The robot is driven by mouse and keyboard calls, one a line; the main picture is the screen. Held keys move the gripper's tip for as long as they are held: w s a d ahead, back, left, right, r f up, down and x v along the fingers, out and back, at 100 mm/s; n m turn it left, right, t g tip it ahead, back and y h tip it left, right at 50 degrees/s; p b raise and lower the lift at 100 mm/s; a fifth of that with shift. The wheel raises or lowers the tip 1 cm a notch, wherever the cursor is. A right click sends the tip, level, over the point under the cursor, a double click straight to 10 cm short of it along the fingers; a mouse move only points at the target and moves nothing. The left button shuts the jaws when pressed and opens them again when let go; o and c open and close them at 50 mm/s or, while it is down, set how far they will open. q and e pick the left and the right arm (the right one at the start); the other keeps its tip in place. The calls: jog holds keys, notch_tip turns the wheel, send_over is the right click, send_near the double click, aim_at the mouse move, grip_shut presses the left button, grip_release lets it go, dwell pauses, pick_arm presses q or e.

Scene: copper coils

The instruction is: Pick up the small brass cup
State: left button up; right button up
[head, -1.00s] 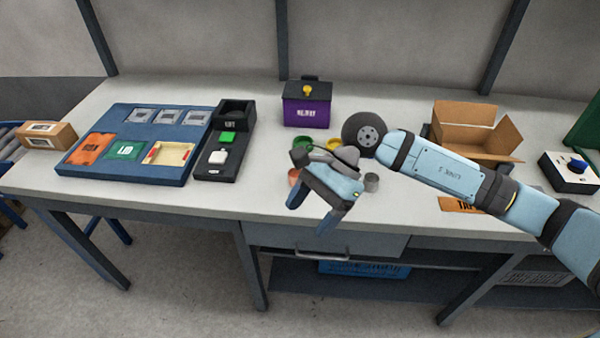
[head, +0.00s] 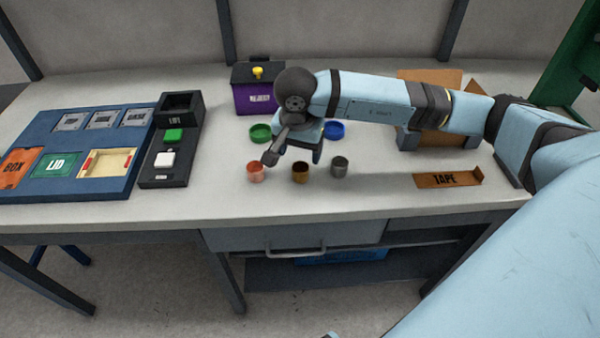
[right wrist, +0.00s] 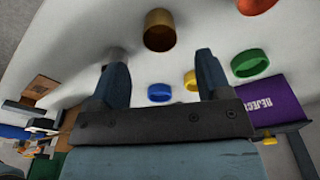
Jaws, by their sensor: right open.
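The small brass cup (head: 300,172) stands upright on the table in the head view, between a copper-pink cup (head: 255,172) and a grey cup (head: 339,166). My right gripper (head: 294,153) is open just behind and above the brass cup. In the right wrist view the brass cup (right wrist: 159,32) lies beyond and between the open fingertips (right wrist: 160,55), with nothing between the fingers. The copper-pink cup (right wrist: 257,5) is cut by the top edge there. My left gripper is not in view.
Behind the cups are a green ring (head: 261,132), a blue ring (head: 334,130) and a yellow ring (right wrist: 191,80). A purple bin (head: 255,98) stands at the back. A black button box (head: 170,150) and blue tray (head: 95,128) are left.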

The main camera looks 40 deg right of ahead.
aim_at(300, 165)
jog(key=shift+w+d+f, duration=0.1)
jog(key=shift+f, duration=1.3)
jog(key=shift+w+d+f, duration=0.1)
jog(key=shift+f, duration=1.25)
jog(key=c, duration=1)
